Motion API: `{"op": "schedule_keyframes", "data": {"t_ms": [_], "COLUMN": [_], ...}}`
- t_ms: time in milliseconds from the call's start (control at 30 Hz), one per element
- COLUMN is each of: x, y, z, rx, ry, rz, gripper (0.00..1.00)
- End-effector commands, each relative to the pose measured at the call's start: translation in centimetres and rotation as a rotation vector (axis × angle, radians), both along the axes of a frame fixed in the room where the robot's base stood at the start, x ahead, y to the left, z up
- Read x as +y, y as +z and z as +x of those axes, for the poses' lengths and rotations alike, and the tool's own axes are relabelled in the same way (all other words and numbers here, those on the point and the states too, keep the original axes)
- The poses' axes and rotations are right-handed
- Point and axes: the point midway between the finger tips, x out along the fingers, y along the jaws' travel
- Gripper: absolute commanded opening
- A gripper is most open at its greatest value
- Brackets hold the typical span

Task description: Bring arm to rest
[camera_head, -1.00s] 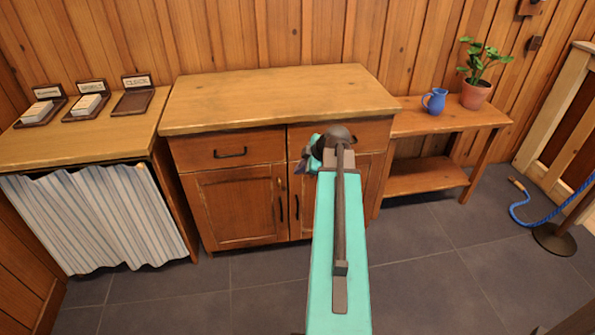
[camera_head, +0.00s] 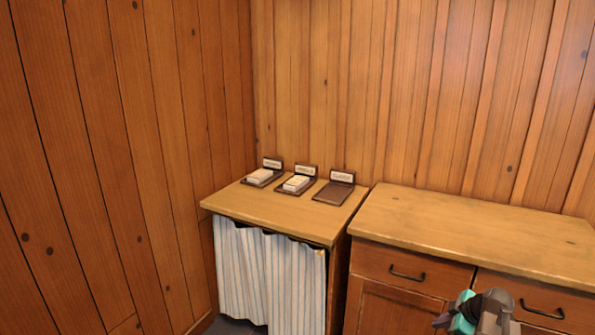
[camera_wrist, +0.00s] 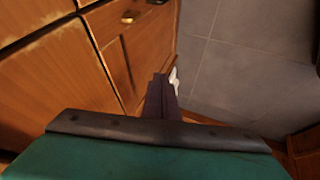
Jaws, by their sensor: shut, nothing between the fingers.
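My arm (camera_head: 485,312) shows only in part at the bottom right of the head view, in front of the wooden cabinet (camera_head: 480,240). My gripper (camera_wrist: 161,92) is in the wrist view, its dark fingers together and empty. It points down past the cabinet front toward the grey floor (camera_wrist: 235,75). A small white shape (camera_wrist: 173,78) shows beside the fingertips; I cannot tell what it is.
Left of the cabinet stands a table (camera_head: 335,225) with a striped curtain (camera_head: 265,275). On it are three labelled dark trays; the left (camera_head: 254,183) and middle (camera_head: 287,189) hold pale blocks, the right one (camera_head: 334,192) is empty. The cabinet top is clear.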

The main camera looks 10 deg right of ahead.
Motion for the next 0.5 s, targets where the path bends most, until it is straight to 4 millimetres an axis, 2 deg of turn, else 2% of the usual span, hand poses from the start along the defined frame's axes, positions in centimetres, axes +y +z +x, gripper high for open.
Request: {"op": "schedule_keyframes", "data": {"t_ms": [33,233,367,500], "x": [2.2,9.5,14.3,19.1], "y": [-0.7,-4.7,-7.3,-10.1], "z": [0.5,1.3,0.8,-0.4], "rx": [0.017,0.091,0.148,0.221], "ry": [0.03,0.135,0.202,0.256], "rz": [0.014,0.052,0.07,0.091], "gripper": [0.0,0.0,0.0,0.0]}}
